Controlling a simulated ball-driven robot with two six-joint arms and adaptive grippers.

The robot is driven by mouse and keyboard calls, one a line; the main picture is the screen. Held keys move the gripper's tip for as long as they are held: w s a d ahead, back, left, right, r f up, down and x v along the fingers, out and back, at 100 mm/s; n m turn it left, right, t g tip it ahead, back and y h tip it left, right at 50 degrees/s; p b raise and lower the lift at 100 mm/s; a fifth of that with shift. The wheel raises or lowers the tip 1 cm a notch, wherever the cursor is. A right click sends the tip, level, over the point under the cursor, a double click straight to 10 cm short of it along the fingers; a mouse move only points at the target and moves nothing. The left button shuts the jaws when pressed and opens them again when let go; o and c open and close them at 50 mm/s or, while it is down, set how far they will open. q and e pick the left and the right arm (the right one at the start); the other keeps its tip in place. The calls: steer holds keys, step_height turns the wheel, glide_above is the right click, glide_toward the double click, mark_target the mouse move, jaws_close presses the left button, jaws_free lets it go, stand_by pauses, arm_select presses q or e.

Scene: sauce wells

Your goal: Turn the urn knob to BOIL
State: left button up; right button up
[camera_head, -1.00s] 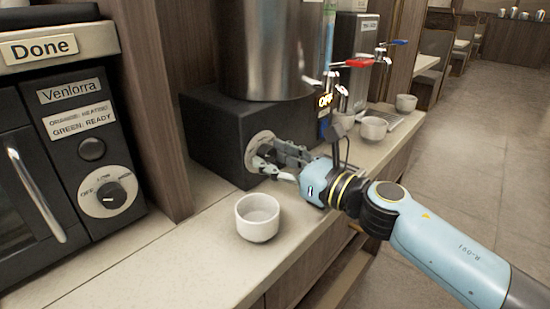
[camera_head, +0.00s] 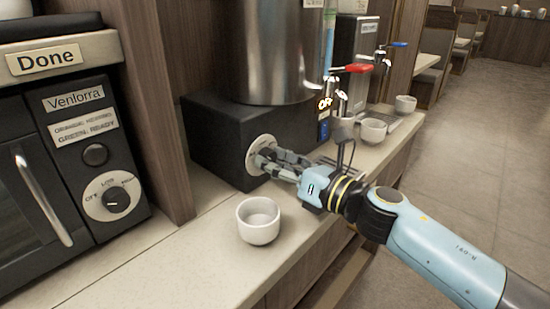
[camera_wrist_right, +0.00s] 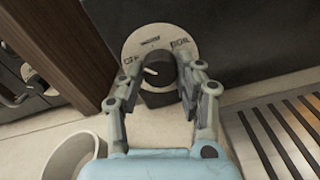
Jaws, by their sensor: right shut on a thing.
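The urn (camera_head: 275,50) is a steel cylinder on a black base (camera_head: 215,135). Its dial plate (camera_head: 252,150) is on the base's front, mostly behind my right gripper (camera_head: 268,160). In the right wrist view, the black urn knob (camera_wrist_right: 161,72) sits on the round plate (camera_wrist_right: 140,38), with OFF at left and BOIL at right. The knob's white mark points left, toward the OFF side. My right gripper (camera_wrist_right: 162,78) has a finger on each side of the knob and is shut on it. My left gripper is not in view.
A white cup (camera_head: 258,222) stands on the counter (camera_head: 190,250) in front of the urn. More cups (camera_head: 373,131) stand beyond, near a red-handled tap (camera_head: 350,69). A metal drip grate (camera_wrist_right: 275,135) is right of the gripper. An oven with its own dial (camera_head: 112,197) is at left.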

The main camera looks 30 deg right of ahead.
steer(key=m+p, duration=0.2)
steer(key=m, duration=0.2)
steer(key=shift+r+m, duration=0.15)
steer(key=shift+m, duration=0.15)
steer(key=m+p, duration=0.2)
steer(key=m, duration=0.2)
steer(key=shift+m+p, duration=0.3)
steer(key=m+p, duration=0.3)
steer(key=m, duration=0.3)
steer(key=shift+p, duration=0.35)
steer(key=shift+m+p, duration=0.9)
steer(key=shift+m, duration=0.8)
steer(key=o, duration=1.1)
steer(key=shift+o, duration=0.2)
steer(key=shift+s, duration=0.15)
